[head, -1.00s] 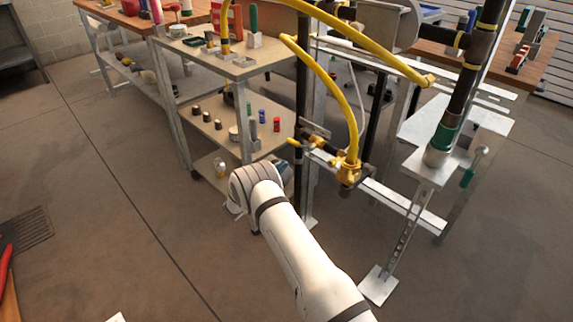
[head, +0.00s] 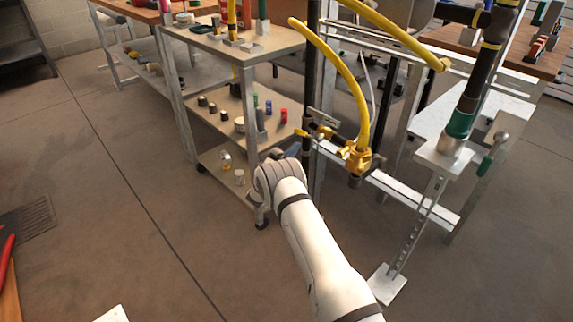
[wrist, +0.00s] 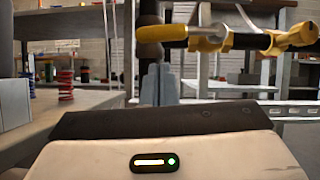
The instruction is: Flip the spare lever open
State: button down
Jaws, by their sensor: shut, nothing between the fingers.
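A small yellow lever handle (head: 306,133) sticks out to the left of a brass-yellow valve (head: 357,157) on the pipe rack. In the wrist view the yellow lever (wrist: 163,33) lies roughly level across the upper middle, joined by a metal stem to the yellow valve fitting (wrist: 290,38) on the right. My gripper (wrist: 161,82) is shut and empty, its grey fingertips pointing ahead just below the lever handle. A gap between them shows in that picture. In the head view my gripper (head: 293,151) is mostly hidden behind my wrist, just below and left of the lever.
A shelf cart (head: 225,125) with small cans and parts stands close on the left. A vertical dark pipe (head: 311,70) and yellow hoses (head: 345,70) rise beside the valve. A green-handled lever (head: 487,160) is on the right.

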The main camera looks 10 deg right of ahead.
jog(key=shift+w+d+r, duration=0.1)
jog(key=shift+w+r, duration=0.05)
jog(key=shift+r, duration=0.4)
jog(key=shift+w+d+r, duration=0.1)
jog(key=shift+r, duration=0.45)
